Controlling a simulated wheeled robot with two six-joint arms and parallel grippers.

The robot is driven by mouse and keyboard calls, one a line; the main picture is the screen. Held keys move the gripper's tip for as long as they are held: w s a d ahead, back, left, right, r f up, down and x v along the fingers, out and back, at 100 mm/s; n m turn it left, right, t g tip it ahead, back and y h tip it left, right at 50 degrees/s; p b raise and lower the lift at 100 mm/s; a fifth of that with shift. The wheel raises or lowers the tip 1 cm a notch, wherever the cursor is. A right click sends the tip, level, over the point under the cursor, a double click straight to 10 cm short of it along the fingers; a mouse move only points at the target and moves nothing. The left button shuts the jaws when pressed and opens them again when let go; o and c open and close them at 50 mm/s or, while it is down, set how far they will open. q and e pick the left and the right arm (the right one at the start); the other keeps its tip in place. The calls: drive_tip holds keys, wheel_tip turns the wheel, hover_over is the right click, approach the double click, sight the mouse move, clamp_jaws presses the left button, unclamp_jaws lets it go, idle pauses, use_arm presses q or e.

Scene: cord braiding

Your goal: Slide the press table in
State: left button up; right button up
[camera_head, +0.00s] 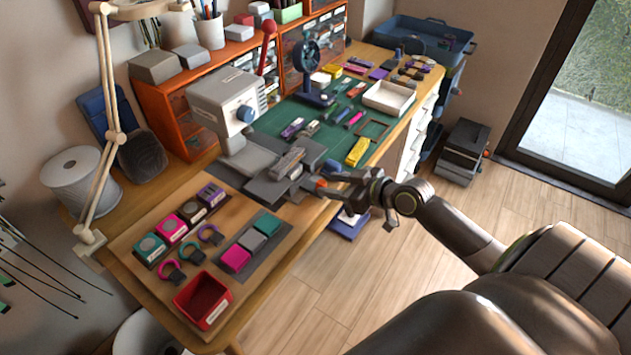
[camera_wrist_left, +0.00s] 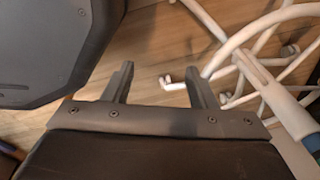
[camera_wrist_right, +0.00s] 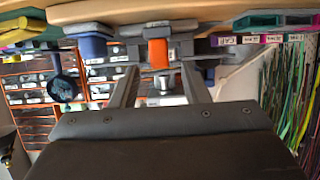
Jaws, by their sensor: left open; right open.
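The grey press (camera_head: 222,100) with a red-knobbed lever stands at the back of the desk. Its dark press table (camera_head: 262,188) sticks out toward the desk's right edge and carries a grey block (camera_head: 287,162). An orange tab (camera_head: 320,183) is at the table's outer end. It also shows in the right wrist view (camera_wrist_right: 158,53). My right gripper (camera_head: 328,185) is open, its fingertips at the tab, one on each side; contact cannot be told. My left gripper (camera_wrist_left: 158,82) is open and empty above the floor, out of the head view.
A red bin (camera_head: 203,300) and coloured blocks (camera_head: 253,240) lie at the desk's near end. A green mat (camera_head: 320,120) with small parts and a white tray (camera_head: 388,97) lie farther back. A white wheeled base (camera_wrist_left: 255,65) is near my left gripper. The floor right of the desk is mostly clear.

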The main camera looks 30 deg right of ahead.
sight(317, 182)
drive_tip(key=shift+x, duration=2.95)
clamp_jaws()
